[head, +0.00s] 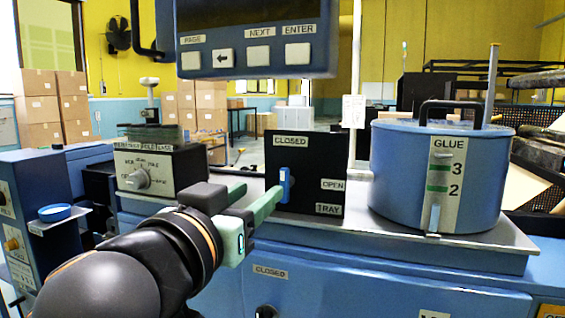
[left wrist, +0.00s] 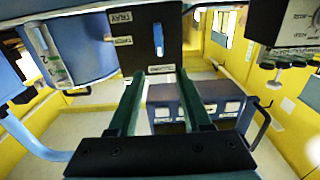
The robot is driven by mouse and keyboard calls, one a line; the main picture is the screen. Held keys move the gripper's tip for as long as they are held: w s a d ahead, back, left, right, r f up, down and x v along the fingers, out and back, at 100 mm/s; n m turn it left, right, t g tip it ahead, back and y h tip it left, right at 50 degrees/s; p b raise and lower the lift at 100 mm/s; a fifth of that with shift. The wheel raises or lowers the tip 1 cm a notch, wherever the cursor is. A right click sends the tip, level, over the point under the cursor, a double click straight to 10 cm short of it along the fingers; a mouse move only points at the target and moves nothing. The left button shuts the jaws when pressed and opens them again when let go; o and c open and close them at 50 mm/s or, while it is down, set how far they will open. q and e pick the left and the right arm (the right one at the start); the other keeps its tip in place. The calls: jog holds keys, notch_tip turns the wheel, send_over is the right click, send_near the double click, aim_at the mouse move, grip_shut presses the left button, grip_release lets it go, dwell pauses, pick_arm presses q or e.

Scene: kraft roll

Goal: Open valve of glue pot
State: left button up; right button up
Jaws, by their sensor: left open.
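The blue glue pot (head: 398,185) stands on the right of the machine top, with a GLUE level strip on its front. Left of it is a black valve box (head: 308,160) labelled CLOSED, OPEN and TRAY. Its blue valve handle (head: 284,185) stands upright below CLOSED; OPEN is to its right. My left gripper (head: 254,197) is open and empty, its green fingers close in front of the handle. In the left wrist view, the handle (left wrist: 158,40) shows upside down, beyond and between the fingertips (left wrist: 160,73). Contact is not visible. My right gripper is out of view.
A control box with a dial (head: 150,172) stands left of the valve box. A button panel (head: 257,40) hangs above. A blue dish (head: 54,212) sits on a ledge at far left. A lower front panel (head: 340,290) carries another CLOSED label.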

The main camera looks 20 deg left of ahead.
aim_at(282, 173)
pick_arm(q)
jog(key=w+p, duration=0.1)
jog(key=w, duration=1)
jog(key=shift+d, duration=0.15)
jog(key=shift+c, duration=0.3)
jog(key=shift+s, duration=0.1)
grip_shut()
